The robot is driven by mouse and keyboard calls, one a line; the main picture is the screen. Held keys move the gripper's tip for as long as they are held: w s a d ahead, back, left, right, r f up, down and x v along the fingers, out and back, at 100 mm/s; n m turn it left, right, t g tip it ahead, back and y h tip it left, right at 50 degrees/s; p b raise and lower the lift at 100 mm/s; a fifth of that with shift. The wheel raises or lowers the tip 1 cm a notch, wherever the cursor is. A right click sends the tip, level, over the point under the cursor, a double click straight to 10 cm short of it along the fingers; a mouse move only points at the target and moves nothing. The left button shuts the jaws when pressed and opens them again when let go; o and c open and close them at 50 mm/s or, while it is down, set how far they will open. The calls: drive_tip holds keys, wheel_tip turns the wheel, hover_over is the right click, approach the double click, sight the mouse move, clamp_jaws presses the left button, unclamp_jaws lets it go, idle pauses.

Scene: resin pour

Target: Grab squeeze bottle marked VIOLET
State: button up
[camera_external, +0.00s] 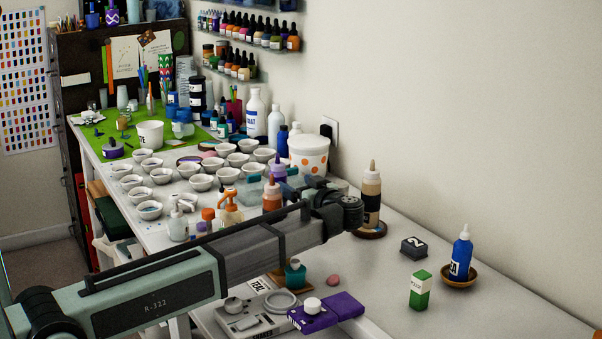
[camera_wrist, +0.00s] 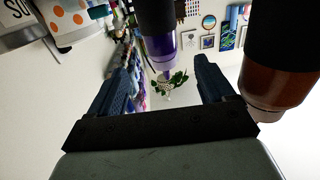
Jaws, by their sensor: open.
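A purple squeeze bottle (camera_external: 278,170) stands among the cups on the table, beyond my arm in the external view. Its lower part is hidden there, and I cannot read its label. In the wrist view a bottle with a dark band and a purple part (camera_wrist: 161,45) shows ahead, between the lines of my two fingers. My gripper (camera_wrist: 160,68) is open, with nothing held between the fingers. In the external view my gripper is partly hidden behind my wrist, so its exact distance from the bottle is unclear.
An orange bottle (camera_external: 272,196) stands near the purple one. A white bucket with orange dots (camera_external: 309,153) is behind; it also shows at the wrist view's upper left (camera_wrist: 70,20). A brown bottle (camera_wrist: 275,90) is close at right there. Many white cups (camera_external: 201,183) crowd the left.

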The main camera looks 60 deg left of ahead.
sight(283, 178)
drive_tip(key=shift+s+a, duration=0.2)
drive_tip(key=shift+a, duration=1.25)
drive_tip(key=shift+s+a, duration=0.15)
drive_tip(key=shift+a, duration=1.35)
drive_tip(key=shift+s+a, duration=0.2)
drive_tip(key=shift+a, duration=1.25)
clamp_jaws()
